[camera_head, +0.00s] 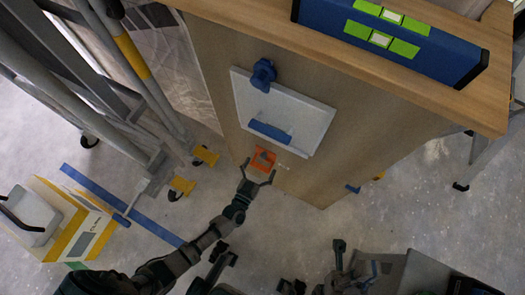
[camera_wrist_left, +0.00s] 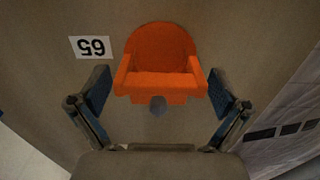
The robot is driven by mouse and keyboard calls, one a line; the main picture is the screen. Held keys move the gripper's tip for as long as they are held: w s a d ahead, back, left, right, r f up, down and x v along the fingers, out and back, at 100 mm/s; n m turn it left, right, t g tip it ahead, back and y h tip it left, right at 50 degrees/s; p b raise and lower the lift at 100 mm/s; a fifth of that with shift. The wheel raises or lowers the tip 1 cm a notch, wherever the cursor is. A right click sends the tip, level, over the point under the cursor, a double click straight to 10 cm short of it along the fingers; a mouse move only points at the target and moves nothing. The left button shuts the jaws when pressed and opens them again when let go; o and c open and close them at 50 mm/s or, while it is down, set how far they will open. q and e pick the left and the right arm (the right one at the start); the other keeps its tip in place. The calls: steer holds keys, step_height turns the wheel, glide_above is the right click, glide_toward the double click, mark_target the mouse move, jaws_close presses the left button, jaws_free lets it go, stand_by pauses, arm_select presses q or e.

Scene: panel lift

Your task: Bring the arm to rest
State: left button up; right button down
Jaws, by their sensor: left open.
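My left gripper (camera_head: 260,168) is open, its two fingers spread at the lower front of a wooden cabinet (camera_head: 215,60). An orange bracket (camera_head: 264,157) on the cabinet front sits just beyond the fingertips. In the left wrist view the orange bracket (camera_wrist_left: 160,55) shows between and beyond the open fingers of the left gripper (camera_wrist_left: 160,85); nothing is held. A white panel (camera_head: 305,112) with a blue knob (camera_head: 263,75) and a blue handle (camera_head: 270,131) is above the bracket. Dark parts of my right arm, seemingly with its gripper (camera_head: 340,258), show at the bottom; its jaws are unclear.
A blue case (camera_head: 390,35) with green labels lies on the cabinet top. A grey metal frame (camera_head: 95,95) on castors stands at the left. A yellow and white box (camera_head: 75,225) is on the floor beside blue tape (camera_head: 100,195).

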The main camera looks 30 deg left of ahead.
arm_select(q)
steer(key=s, duration=1)
steer(key=shift+s, duration=0.25)
steer(key=shift+a, duration=0.1)
